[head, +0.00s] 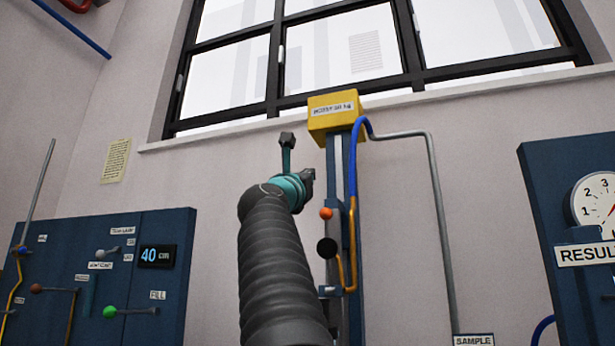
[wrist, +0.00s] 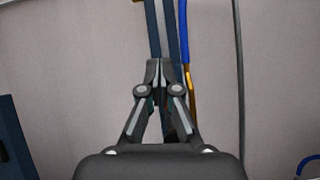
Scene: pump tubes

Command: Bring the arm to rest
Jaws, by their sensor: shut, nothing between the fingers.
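My gripper (wrist: 158,70) shows in the wrist view with its two dark fingers closed together at the tips and nothing between them. Behind the fingertips is the blue pump column (wrist: 153,25), and whether they touch it cannot be told. In the head view my arm rises from the bottom middle, its teal wrist just left of the column (head: 354,230). The fingers are mostly hidden there behind the wrist.
The column carries a yellow box (head: 333,112), an orange ball (head: 326,213), a black knob (head: 327,248) and a blue hose (head: 365,128). A grey pipe (head: 436,190) runs down to its right. Blue panels stand left (head: 180,270) and right (head: 560,160).

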